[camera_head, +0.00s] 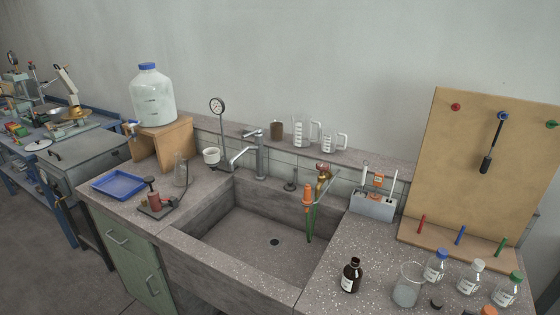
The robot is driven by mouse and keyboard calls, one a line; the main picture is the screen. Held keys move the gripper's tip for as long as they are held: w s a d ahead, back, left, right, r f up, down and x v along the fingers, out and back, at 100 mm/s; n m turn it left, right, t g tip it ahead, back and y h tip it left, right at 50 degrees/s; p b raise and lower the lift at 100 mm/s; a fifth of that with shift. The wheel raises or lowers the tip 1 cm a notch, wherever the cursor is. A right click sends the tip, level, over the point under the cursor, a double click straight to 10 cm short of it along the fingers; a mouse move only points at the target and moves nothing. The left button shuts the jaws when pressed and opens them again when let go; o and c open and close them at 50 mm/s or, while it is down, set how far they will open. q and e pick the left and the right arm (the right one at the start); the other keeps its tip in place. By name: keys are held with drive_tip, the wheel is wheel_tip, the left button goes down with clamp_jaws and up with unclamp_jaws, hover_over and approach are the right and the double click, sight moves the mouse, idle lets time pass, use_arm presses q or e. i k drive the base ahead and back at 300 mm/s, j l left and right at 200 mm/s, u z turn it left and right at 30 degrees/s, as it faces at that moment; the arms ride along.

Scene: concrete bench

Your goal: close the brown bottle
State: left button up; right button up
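The brown bottle (351,277) stands upright on the right part of the concrete bench, close to the sink's right edge. It has a white label, and its dark neck is too small to tell clearly whether it is capped. Neither of my grippers is in view.
Clear bottles with a blue (435,268), a white (471,277) and a green cap (507,290) stand at right. An orange-topped object (488,311) is cut off below. Behind are a pegboard (470,165) and grey holder (373,205). The sink (250,243) lies left.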

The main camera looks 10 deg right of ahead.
sight(352, 273)
drive_tip(key=z, duration=1.5)
drive_tip(key=k+l, duration=0.25)
drive_tip(key=l+u, duration=0.2)
drive_tip(key=l, duration=0.25)
drive_tip(key=k+l+u, duration=0.2)
drive_tip(key=l, duration=0.25)
drive_tip(key=l+u, duration=0.2)
drive_tip(key=l, duration=0.25)
drive_tip(key=i+l+u, duration=0.2)
drive_tip(key=i+l, duration=0.15)
drive_tip(key=l, duration=0.3)
drive_tip(key=i+l+u, duration=0.15)
drive_tip(key=l, duration=0.2)
